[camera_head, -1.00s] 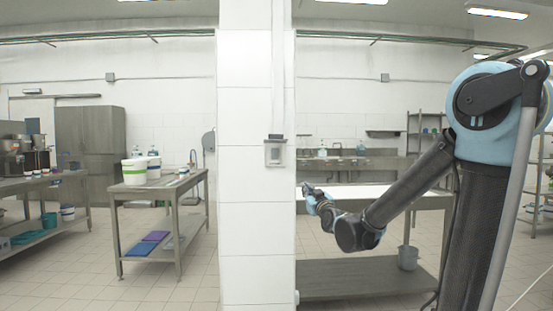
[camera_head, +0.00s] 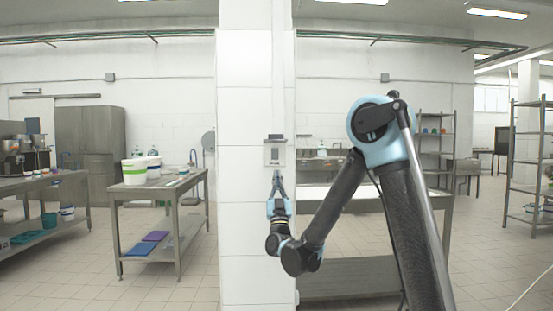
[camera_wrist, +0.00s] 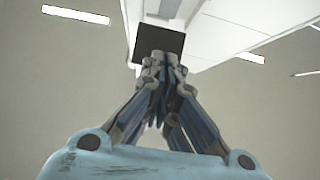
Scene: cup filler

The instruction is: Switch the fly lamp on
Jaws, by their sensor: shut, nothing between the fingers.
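A small grey switch box (camera_head: 274,155) with a dark ledge on top is fixed to the front of the white tiled pillar. A conduit runs up the pillar above it. My gripper (camera_head: 277,174) points upward in front of the pillar, just below the box. Its fingers are together and empty. I cannot tell whether the tips touch anything. I cannot make out a lamp or its state.
The tiled pillar (camera_head: 256,235) stands directly before me. A steel table (camera_head: 160,190) with white tubs (camera_head: 134,171) is to its left. Another steel table (camera_head: 345,280) is behind my arm on the right. Open floor lies between the pillar and the left table.

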